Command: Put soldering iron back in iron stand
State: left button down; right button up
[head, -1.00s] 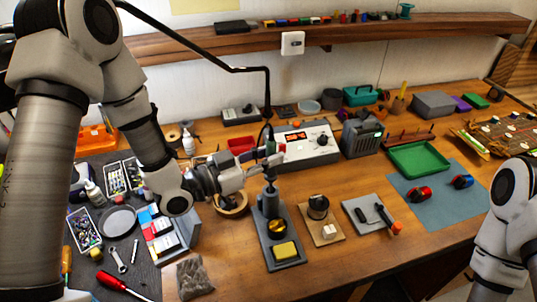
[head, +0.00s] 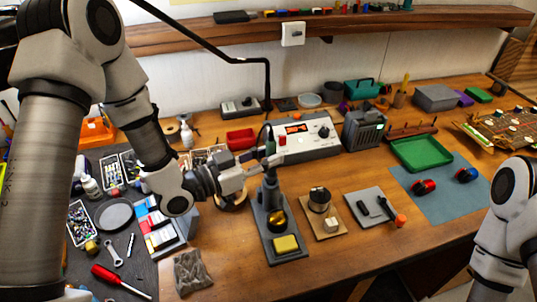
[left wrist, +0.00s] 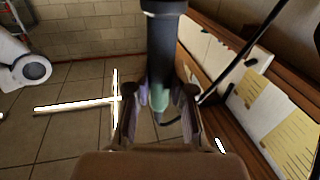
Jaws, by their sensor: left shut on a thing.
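The soldering iron (head: 266,137) has a dark handle with a green part and stands roughly upright in my left gripper (head: 267,161). In the left wrist view the iron (left wrist: 162,50) runs between the two fingers of the left gripper (left wrist: 160,97), which are shut on it. The iron stand (head: 277,250) has a dark grey base, an upright holder, a brass-coloured ball and a yellow sponge. The gripper and iron are right over the holder. The iron's lower end merges with the holder's top, so I cannot tell whether it is inside. My right gripper is out of view.
A white soldering station (head: 305,140) stands just behind the iron. A tape roll (head: 231,202) lies beneath my left gripper. A board with a round tin (head: 319,200) is right of the stand. A green tray (head: 421,153) lies farther right. Bare wood is in front.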

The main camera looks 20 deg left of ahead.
pick_arm(q)
jog(key=shift+f+b, duration=0.5)
jog(key=shift+f, duration=0.15)
jog(key=c, duration=0.9)
grip_release()
jog(key=shift+c, duration=0.2)
jog(key=shift+o, duration=0.4)
jog(key=o, duration=0.3)
jog(key=shift+a, duration=0.1)
